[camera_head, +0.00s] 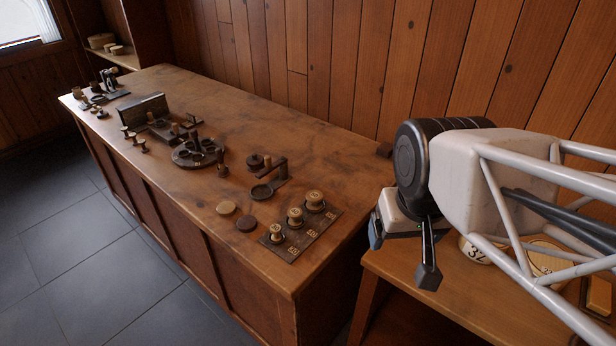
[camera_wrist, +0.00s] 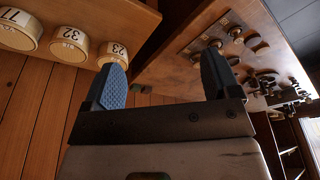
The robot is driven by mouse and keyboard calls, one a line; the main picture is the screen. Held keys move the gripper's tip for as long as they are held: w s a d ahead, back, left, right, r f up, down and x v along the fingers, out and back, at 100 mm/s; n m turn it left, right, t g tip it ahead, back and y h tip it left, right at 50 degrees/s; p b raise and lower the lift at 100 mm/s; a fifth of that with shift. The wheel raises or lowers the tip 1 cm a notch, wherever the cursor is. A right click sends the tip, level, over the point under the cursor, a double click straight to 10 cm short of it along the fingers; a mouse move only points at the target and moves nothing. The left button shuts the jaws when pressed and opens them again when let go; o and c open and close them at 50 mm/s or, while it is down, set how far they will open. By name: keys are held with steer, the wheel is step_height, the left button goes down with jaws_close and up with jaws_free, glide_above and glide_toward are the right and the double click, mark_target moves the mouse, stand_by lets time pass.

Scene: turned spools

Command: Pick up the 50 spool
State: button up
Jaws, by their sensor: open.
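Three pale wooden spools of different sizes stand upright on a dark board (camera_head: 309,238) near the right end of the long workbench: the small spool (camera_head: 276,233), the middle spool (camera_head: 295,216) and the large spool (camera_head: 315,199). Their top marks are too small to read, so I cannot tell which is 50. My gripper (camera_wrist: 163,80) is open and empty, with its two fingers wide apart. In the head view it is to the right of the board, above the side table. The wrist view shows the board and spools beyond the right finger, tilted and small.
Large round pieces marked 77 (camera_wrist: 17,28), 32 (camera_wrist: 69,44) and 23 (camera_wrist: 113,52) sit on the side table (camera_head: 425,297). A round holder (camera_head: 196,154) stands farther left.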

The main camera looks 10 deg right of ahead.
steer(key=m+g+y, duration=0.3)
steer(key=m+y, duration=1.1)
steer(key=m, duration=0.4)
glide_toward(319, 195)
steer(key=x, duration=0.3)
steer(key=shift+s+a, duration=0.1)
steer(key=shift+a, duration=0.2)
steer(key=shift+x, duration=1.3)
steer(key=shift+a+f, duration=0.1)
steer(key=shift+a, duration=0.05)
steer(key=shift+x, duration=2.45)
